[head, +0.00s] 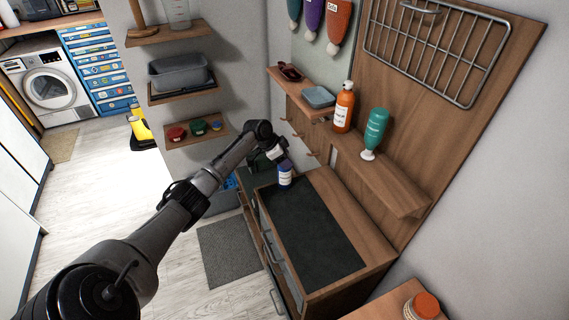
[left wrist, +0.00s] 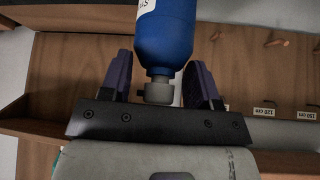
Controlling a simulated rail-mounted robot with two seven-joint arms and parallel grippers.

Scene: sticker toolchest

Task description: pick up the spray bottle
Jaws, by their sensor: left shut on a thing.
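The spray bottle (head: 285,179) is blue with a white label and sits at the far left end of the tool chest's dark top. In the left wrist view the blue bottle (left wrist: 166,40) shows with its narrow grey neck and nozzle end between the two fingers. My left gripper (head: 283,166) is shut on the bottle from the nozzle end. Its fingers also show in the left wrist view (left wrist: 161,78). Whether the bottle's base touches the chest top is too small to tell. My right gripper is in neither view.
The tool chest (head: 376,262) has a bare dark mat (head: 312,230) on top. Behind it a wooden shelf (head: 400,197) holds an orange bottle (head: 344,108) and a green bottle (head: 376,130). A wire rack (head: 437,45) hangs above. A jar (head: 422,305) stands at the lower right.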

